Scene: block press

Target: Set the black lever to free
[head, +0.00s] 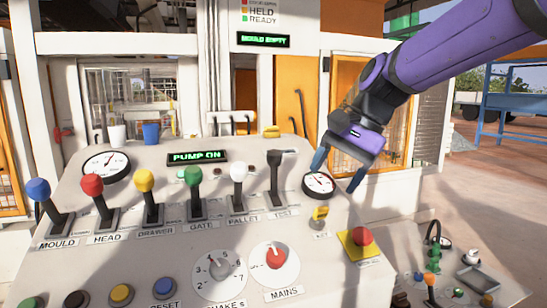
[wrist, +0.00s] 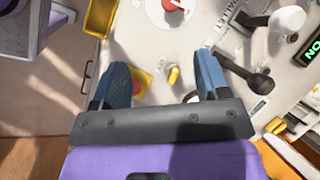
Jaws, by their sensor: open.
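The black lever (head: 276,180) stands at the right end of the lever row on the sloped panel, above a label reading TEST. My gripper (head: 337,172) is open and empty, with blue fingers pointing down over the panel's right part, near the round gauge (head: 319,185). In the wrist view, my gripper (wrist: 162,68) has a wide gap between its fingers.
The white PALLET lever (head: 238,185) stands just left of the black one, with several coloured levers beyond. A yellow switch (head: 320,213), a red button on a yellow base (head: 361,238) and the MAINS dial (head: 275,256) lie nearby. A display (head: 197,157) reads PUMP ON.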

